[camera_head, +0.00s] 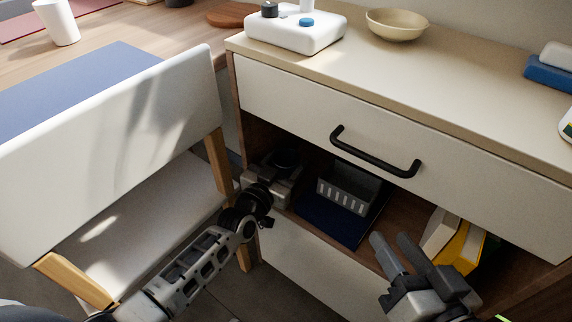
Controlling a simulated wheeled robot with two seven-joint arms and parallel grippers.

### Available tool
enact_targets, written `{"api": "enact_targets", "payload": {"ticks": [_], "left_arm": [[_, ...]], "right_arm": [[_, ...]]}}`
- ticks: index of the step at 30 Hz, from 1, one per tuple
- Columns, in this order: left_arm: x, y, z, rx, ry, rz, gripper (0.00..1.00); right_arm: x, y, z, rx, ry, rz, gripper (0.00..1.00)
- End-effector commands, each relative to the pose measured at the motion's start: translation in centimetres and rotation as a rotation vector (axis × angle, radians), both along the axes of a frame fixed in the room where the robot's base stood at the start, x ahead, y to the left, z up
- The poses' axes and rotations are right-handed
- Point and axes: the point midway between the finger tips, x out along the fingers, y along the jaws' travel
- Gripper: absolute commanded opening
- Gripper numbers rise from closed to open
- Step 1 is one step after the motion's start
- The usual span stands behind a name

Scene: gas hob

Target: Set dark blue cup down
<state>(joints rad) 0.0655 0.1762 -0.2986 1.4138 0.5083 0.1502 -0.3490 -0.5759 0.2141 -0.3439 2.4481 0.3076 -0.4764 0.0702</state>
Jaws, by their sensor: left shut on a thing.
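My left gripper (276,172) reaches into the open compartment of the cabinet, at its left side. It is shut on a dark, rounded thing (287,157), apparently the dark blue cup; shadow and the gripper hide much of its shape. I cannot tell whether it touches the compartment floor. My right gripper (392,238) is at the front of the compartment, lower right, with its fingers slightly apart and nothing seen between them.
The compartment holds a grey slotted basket (348,190) on a dark blue mat (318,218), and white and yellow items (455,243) at right. A closed drawer with a black handle (375,158) is above. A white chair (120,135) stands left.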

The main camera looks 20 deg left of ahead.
Motion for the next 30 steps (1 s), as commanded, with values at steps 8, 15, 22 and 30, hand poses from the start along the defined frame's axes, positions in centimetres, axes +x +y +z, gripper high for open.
{"api": "enact_targets", "payload": {"ticks": [8,15,22,30], "left_arm": [[0.0,0.0,-0.2,0.0,0.0,0.0,0.66],[0.0,0.0,0.0,0.0,0.0,0.0,0.66],[-3.1,0.7,0.2,0.0,0.005,0.0,0.66],[-8.8,2.0,0.2,0.001,0.004,0.0,0.66]], "right_arm": [[0.0,0.0,0.0,0.006,-0.001,0.001,0.36],[0.0,0.0,0.2,0.003,-0.001,0.001,0.36],[0.1,-0.3,0.9,-0.045,-0.008,-0.007,0.36],[-0.2,-0.8,-0.3,-0.147,0.018,-0.008,0.36]]}}
